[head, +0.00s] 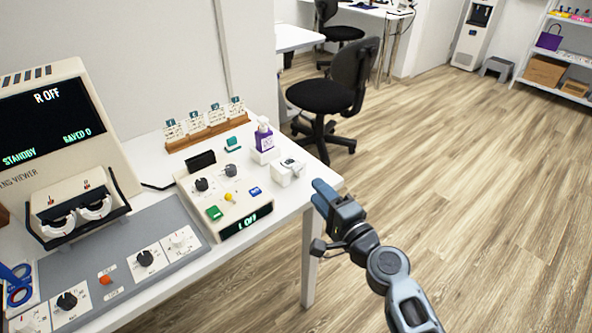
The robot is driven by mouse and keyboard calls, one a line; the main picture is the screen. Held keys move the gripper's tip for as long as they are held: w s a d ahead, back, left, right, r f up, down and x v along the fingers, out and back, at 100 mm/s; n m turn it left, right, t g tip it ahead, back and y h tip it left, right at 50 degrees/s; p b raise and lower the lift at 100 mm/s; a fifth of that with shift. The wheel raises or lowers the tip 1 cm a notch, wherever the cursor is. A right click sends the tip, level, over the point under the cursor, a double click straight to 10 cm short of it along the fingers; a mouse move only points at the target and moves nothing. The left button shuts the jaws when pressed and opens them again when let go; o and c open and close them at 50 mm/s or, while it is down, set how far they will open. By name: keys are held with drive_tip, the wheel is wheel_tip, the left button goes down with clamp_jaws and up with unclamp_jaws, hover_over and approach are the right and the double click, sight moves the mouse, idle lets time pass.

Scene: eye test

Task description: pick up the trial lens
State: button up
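I cannot make out a trial lens for certain. A small white block (286,171) with a little grey fitting on top stands near the table's right edge; whether a lens sits in it is too small to tell. My gripper (316,193) has blue fingers and is at the table's right edge, to the right of and a little below the white block in the picture, apart from it. Its fingertips point left towards the table. The gap between them is too unclear to show whether it is open or shut, and no held object shows.
The white table (150,144) carries a viewer (60,125) reading "R OFF", a grey panel (120,265) with knobs, a control box (222,190) reading "L OFF", a purple-labelled bottle (264,141) and a wooden rack (207,134) of cards. A black chair (330,95) stands behind. Floor at right is clear.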

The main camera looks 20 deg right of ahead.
sight(300, 170)
drive_tip(key=shift+w+a+r+p, duration=0.15)
drive_tip(key=shift+w+a+p, duration=0.05)
drive_tip(key=shift+w, duration=0.95)
drive_tip(key=shift+w+a+r+p, duration=0.1)
drive_tip(key=shift+w+a+p, duration=0.15)
drive_tip(key=shift+w, duration=0.95)
drive_tip(key=shift+w+a+r+p, duration=0.15)
drive_tip(key=shift+w+p, duration=0.05)
drive_tip(key=shift+w, duration=0.95)
drive_tip(key=shift+c, duration=0.4)
clamp_jaws()
